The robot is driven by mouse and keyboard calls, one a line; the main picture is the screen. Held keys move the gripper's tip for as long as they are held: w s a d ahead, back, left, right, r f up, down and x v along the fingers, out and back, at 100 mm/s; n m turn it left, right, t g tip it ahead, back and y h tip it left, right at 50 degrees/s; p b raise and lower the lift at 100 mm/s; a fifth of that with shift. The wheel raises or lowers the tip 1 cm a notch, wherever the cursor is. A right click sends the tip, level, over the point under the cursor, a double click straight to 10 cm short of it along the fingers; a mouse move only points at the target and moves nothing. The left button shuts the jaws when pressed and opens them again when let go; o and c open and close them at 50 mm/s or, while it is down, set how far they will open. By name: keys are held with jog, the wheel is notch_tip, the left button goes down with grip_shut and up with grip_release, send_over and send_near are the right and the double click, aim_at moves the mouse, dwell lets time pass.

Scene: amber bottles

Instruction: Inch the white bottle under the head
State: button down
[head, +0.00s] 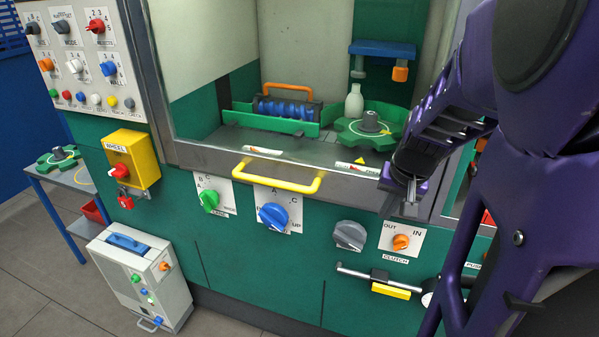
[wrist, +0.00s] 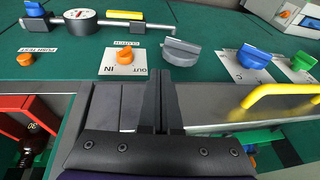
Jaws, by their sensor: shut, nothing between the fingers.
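The white bottle (head: 354,102) stands upright inside the machine bay, by the left side of the green star wheel (head: 352,128); whether they touch I cannot tell. The wrist view does not show the bottle.
A yellow handle (head: 278,174) sticks out from the sill. A green tray with a blue roller and orange handle (head: 287,89) stands left of the bottle. The clutch knob (head: 401,242) is below my gripper.

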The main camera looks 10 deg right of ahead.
aim_at(349, 235)
jog(key=a+b+x, duration=0.1)
jog(key=b+x, duration=0.7)
jog(key=x, duration=0.5)
jog(key=shift+a+f+b, duration=0.2)
jog(key=shift+f+b, duration=0.2)
jog(key=shift+f, duration=0.05)
jog(key=shift+f+b, duration=0.45)
jog(key=shift+f, duration=0.1)
